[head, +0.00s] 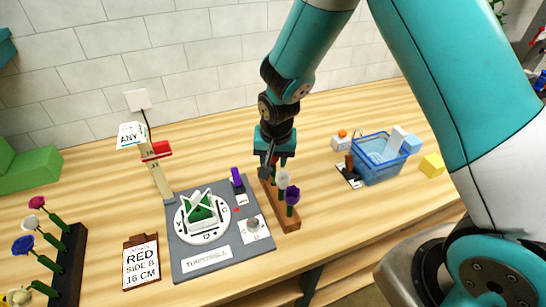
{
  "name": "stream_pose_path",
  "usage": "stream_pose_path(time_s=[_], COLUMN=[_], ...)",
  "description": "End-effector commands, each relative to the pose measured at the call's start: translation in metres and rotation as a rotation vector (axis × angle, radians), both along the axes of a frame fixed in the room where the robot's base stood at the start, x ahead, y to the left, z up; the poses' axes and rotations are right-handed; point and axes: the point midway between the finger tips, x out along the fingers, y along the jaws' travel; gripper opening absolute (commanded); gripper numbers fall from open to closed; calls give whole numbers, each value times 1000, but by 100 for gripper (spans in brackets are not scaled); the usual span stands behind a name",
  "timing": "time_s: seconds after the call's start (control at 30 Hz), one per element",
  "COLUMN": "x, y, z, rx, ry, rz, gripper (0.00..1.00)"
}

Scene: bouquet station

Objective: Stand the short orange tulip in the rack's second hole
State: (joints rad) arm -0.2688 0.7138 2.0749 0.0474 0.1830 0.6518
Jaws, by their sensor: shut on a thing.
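My gripper (267,170) points down over the far end of the brown wooden rack (287,222). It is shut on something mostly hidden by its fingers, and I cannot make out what. A red bloom (283,161) shows close beside the fingers; I cannot tell whether it is held or stands in the rack. A white tulip (283,179) and a purple tulip (292,196) stand upright in the rack, the purple one nearest the front. The rack's far holes are hidden. I cannot clearly identify a short orange tulip.
A dark rack (72,262) at the left holds several flowers, including a yellowish one (19,297) at the frame's edge. A grey turntable board (187,262) lies left of the wooden rack. A sign card (141,264), a blue basket (378,172) and a yellow block (432,165) stand around.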

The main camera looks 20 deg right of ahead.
Motion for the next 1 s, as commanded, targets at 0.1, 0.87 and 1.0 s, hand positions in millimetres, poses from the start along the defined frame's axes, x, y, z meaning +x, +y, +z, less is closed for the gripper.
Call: stream_pose_path(time_s=[0.1,0.87,1.0], x=[0,0,0], y=[0,0,0], z=[-2,-7,-9], rx=[0,0,0], ry=[0,0,0], rz=[0,0,0], gripper=[29,29,29])
